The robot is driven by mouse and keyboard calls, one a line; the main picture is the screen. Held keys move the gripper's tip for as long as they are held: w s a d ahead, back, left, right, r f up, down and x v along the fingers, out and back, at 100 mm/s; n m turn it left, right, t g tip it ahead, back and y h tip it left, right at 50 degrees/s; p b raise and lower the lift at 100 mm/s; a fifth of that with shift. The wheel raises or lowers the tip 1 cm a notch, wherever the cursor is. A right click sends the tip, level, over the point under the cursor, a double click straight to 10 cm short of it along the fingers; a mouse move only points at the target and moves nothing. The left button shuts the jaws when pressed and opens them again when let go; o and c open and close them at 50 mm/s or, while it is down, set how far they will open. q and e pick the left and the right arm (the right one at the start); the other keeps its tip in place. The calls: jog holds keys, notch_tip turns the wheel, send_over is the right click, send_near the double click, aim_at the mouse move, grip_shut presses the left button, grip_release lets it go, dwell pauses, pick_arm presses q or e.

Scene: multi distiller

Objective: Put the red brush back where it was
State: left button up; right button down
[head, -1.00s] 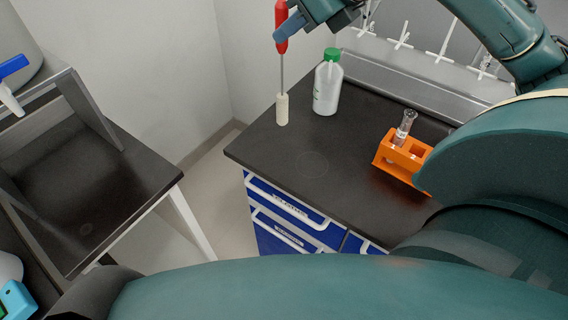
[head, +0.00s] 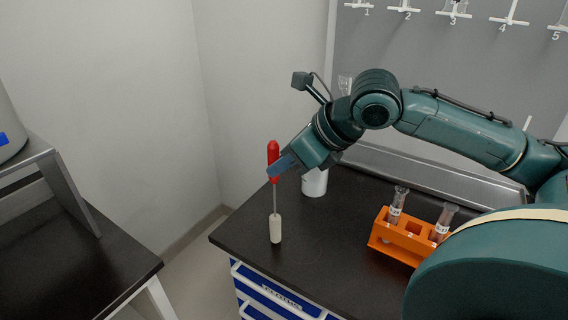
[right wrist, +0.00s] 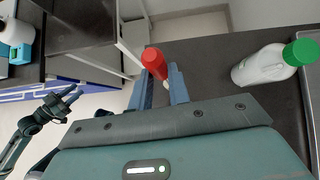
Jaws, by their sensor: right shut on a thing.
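The red brush has a red handle (head: 273,150), a thin shaft and a white bristle end (head: 276,229). It hangs upright, bristles down, near the left end of the dark bench (head: 340,262). Whether the bristles touch the bench top is unclear. My right gripper (head: 281,168) is shut on the handle. In the right wrist view the red handle (right wrist: 154,62) sticks up between the fingers. My left gripper (right wrist: 70,94) shows small at the left of the right wrist view, fingers apart and empty, away from the brush. A grey board with numbered white pegs (head: 405,8) stands behind the bench.
A white bottle (head: 315,183) stands right behind my gripper, partly hidden; its green cap (right wrist: 301,52) shows in the wrist view. An orange rack (head: 394,240) with glass tubes stands to the right. Another dark table (head: 95,255) is at left, across a gap.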

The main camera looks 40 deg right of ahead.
jog(key=shift+f, duration=0.1)
jog(key=c, duration=1.3)
grip_release()
pick_arm(q)
jog(key=shift+s+f, duration=0.1)
jog(key=shift+f, duration=0.05)
pick_arm(e)
jog(key=shift+d, duration=0.1)
pick_arm(q)
jog(key=f+b, duration=0.1)
jog(key=b, duration=0.2)
jog(key=f+t+b, duration=0.1)
jog(key=b, duration=0.2)
jog(key=shift+s+a+n, duration=0.15)
jog(key=shift+n, duration=0.25)
pick_arm(e)
jog(key=v, duration=1.2)
pick_arm(q)
jog(key=shift+r, duration=0.1)
